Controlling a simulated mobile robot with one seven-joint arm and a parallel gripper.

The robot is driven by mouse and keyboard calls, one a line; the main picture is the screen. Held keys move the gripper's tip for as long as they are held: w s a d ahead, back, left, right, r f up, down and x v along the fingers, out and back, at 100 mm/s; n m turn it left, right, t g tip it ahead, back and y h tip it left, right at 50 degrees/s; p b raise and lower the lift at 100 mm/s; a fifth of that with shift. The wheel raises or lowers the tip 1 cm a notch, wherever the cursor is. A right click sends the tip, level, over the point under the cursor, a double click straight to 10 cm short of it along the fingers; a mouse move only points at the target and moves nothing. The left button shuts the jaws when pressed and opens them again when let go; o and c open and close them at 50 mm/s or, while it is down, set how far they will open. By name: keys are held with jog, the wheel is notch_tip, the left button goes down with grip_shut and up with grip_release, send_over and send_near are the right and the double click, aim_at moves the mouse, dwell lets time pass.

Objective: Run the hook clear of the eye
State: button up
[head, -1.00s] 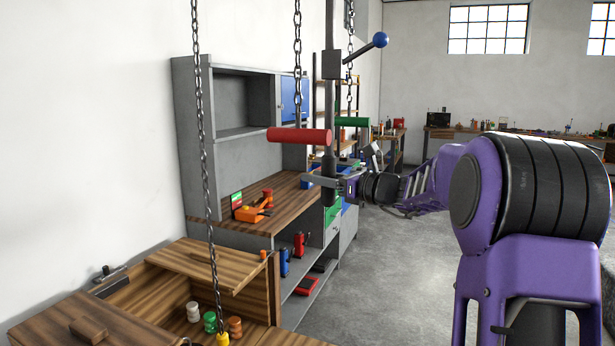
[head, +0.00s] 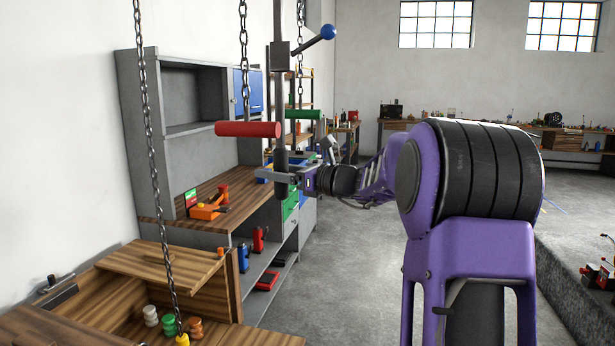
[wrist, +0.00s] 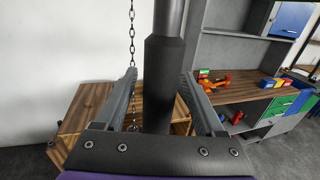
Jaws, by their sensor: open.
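A dark upright rod (head: 281,110) hangs at mid picture in the head view, with a block and a blue-knobbed lever (head: 328,32) near its top. My gripper (head: 285,180) is at the rod's lower end. In the wrist view the rod (wrist: 163,85) stands between my two open fingers (wrist: 158,78), with gaps showing on both sides. A red bar (head: 248,129) and a green bar (head: 303,113) hang from chains near the rod. I cannot make out a hook or an eye for sure in either view.
A chain (head: 150,110) with a yellow end (head: 182,339) hangs at the left over a wooden bench (head: 85,300). A grey cabinet with a wooden worktop (head: 165,222) stands behind. Open floor (head: 350,260) lies right of it, with a raised edge (head: 575,285) at far right.

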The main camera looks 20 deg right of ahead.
jog(key=v, duration=1.6)
dwell(0.4)
